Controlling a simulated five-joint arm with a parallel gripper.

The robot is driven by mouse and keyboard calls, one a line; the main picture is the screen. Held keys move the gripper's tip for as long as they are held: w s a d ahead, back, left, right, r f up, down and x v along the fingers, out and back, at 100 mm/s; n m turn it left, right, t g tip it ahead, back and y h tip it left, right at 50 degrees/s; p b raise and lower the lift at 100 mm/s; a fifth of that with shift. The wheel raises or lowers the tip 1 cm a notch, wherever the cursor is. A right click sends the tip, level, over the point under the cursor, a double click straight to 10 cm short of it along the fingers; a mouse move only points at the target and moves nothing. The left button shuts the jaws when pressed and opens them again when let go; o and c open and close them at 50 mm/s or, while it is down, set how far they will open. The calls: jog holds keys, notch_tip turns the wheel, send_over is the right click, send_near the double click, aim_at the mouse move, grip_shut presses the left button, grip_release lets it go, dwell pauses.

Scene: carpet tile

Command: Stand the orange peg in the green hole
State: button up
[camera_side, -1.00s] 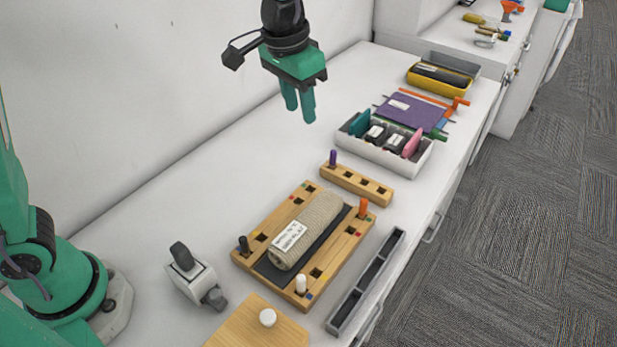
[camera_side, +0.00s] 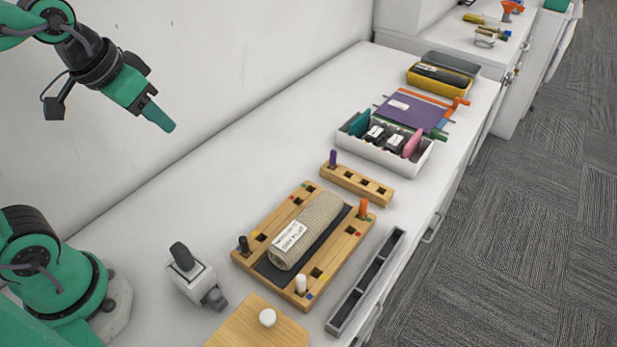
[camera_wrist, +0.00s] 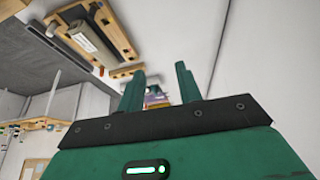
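The orange peg (camera_side: 363,208) stands upright at the far right corner of the wooden board (camera_side: 328,283). My gripper (camera_side: 160,118) is high up at the left, far from the peg and the board, near the wall. In the wrist view my gripper (camera_wrist: 160,88) shows two green fingers apart with nothing between them.
A rolled beige cloth (camera_side: 308,230) lies across the board's middle. A black peg (camera_side: 244,245) and a white peg (camera_side: 301,284) stand in the board. A small wooden rack (camera_side: 375,190) holds a purple peg. A grey tray (camera_side: 365,282) lies at the right edge.

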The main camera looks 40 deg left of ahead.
jog(key=s, duration=0.1)
jog(key=s+a+f, duration=0.1)
jog(key=s+f, duration=0.1)
jog(key=shift+a+t, duration=0.25)
jog(key=shift+t, duration=0.05)
